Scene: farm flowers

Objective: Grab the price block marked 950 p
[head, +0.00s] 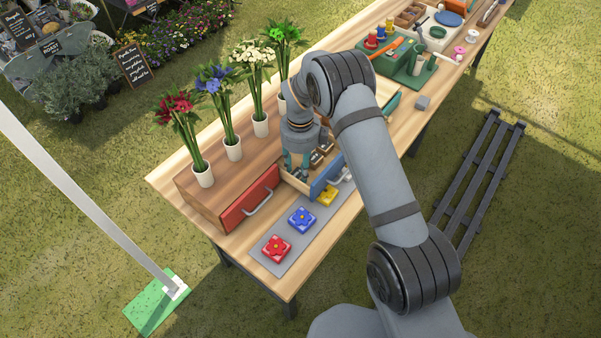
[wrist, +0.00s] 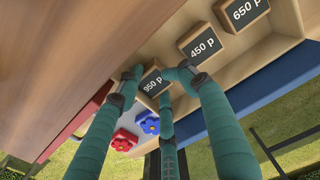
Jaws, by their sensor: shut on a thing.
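The price block marked 950 p (wrist: 152,84) is a small wooden block with a dark face and white lettering. It is at the left end of the open drawer (wrist: 285,50), which has a blue front (head: 325,176). My gripper (wrist: 157,82) has its teal fingers closed around the block, with the label showing between them. In the head view my gripper (head: 300,165) reaches down into the drawer, and the held block cannot be made out there. Blocks marked 450 p (wrist: 203,44) and 650 p (wrist: 244,12) sit farther right in the drawer.
A red drawer front (head: 250,198) is left of the blue one. Red (head: 276,247), blue (head: 302,220) and yellow (head: 327,196) flower tiles lie on a grey mat (head: 281,268). Flower vases (head: 233,149) stand on the wooden cabinet close to my arm.

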